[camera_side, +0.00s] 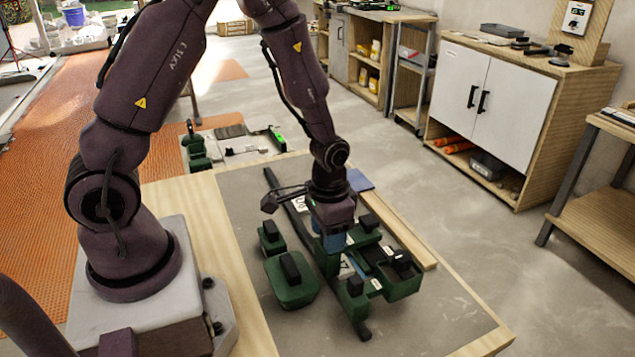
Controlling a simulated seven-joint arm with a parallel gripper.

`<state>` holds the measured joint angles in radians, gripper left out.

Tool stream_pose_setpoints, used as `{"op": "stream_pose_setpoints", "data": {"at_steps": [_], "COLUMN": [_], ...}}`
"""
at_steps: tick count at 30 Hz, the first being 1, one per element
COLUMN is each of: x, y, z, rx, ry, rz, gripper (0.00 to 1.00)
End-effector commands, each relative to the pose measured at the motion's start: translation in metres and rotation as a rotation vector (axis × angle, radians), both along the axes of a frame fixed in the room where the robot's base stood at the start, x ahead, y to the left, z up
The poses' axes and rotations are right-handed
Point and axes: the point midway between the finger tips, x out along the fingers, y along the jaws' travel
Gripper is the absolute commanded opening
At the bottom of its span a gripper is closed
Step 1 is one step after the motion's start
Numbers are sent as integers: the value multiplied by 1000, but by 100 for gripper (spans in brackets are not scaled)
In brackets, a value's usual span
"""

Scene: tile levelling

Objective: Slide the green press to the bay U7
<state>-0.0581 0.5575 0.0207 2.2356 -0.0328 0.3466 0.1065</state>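Several dark green pieces with black knobs stand on the grey work surface (225,190); I cannot tell which is the press. A large green block (291,290) and a smaller green block (270,241) stand left of a long dark rail (300,230). More green parts, including a green tray-like piece (404,283), cluster right of the rail. My gripper (332,243) points down among this cluster, with a blue part at its lower end. Its fingertips and any grip are hidden. White labels show near the rail, too small to read, so I cannot make out bay U7.
The near right of the surface is clear. A white-doored cabinet (487,95) stands well away, behind right.

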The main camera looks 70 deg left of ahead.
Motion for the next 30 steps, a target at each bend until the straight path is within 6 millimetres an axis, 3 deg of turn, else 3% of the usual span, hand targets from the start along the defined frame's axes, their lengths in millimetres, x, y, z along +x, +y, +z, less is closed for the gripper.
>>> {"op": "stream_pose_setpoints", "data": {"at_steps": [5, 24, 30], "x": [0, 0, -1], "y": [0, 0, 0], "z": [2, 63, 70], "rx": [0, 1, 0], "ry": [1, -1, 2], "rz": [0, 0, 0], "gripper": [47, 47, 47]}}
